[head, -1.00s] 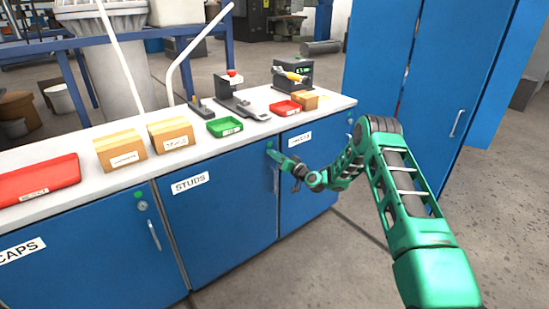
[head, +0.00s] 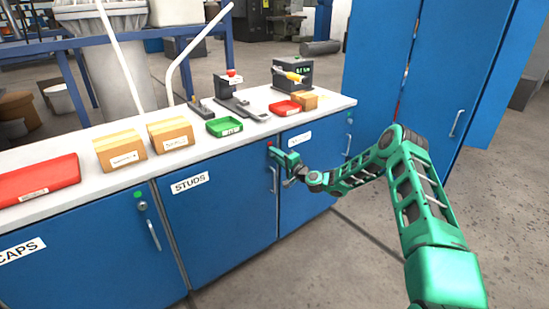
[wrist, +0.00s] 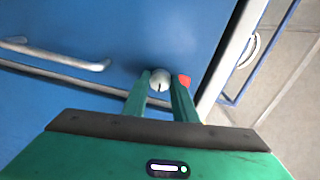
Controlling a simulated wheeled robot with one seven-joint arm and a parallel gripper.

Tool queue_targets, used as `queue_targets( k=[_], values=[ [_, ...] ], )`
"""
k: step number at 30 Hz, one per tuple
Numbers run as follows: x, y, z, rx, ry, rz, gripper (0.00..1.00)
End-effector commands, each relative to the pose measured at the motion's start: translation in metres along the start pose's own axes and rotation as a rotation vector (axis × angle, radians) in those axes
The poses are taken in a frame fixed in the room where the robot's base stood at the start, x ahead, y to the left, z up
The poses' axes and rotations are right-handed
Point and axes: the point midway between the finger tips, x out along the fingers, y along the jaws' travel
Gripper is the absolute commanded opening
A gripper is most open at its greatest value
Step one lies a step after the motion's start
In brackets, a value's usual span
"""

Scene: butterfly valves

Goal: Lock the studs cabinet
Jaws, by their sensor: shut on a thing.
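The studs cabinet (head: 218,225) is a blue door under the white counter, with a STUDS label (head: 190,182) at its upper left. It appears closed. A red indicator (head: 270,144) shows at its upper right corner; the wrist view shows the red indicator too (wrist: 184,80). My gripper (head: 275,155) is at that corner, above the door's handle (head: 273,179). In the wrist view my gripper (wrist: 160,88) is shut on a round silver lock (wrist: 160,78) with a dark slot, one finger on each side. The head view hides the lock behind my gripper.
The caps cabinet (head: 90,255) on the left has a green indicator (head: 138,195). Another blue cabinet (head: 312,185) is on the right. Boxes, trays and tools stand on the counter (head: 210,150). Open floor (head: 345,270) lies in front.

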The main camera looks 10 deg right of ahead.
Motion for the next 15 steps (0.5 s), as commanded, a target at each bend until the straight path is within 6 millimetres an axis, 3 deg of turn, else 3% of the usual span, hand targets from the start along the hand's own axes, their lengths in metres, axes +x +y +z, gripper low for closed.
queue_targets(
  k=[15],
  values=[
    [-0.0024,0.0052,-0.0062,0.149,0.011,0.007,0.03]
  ],
)
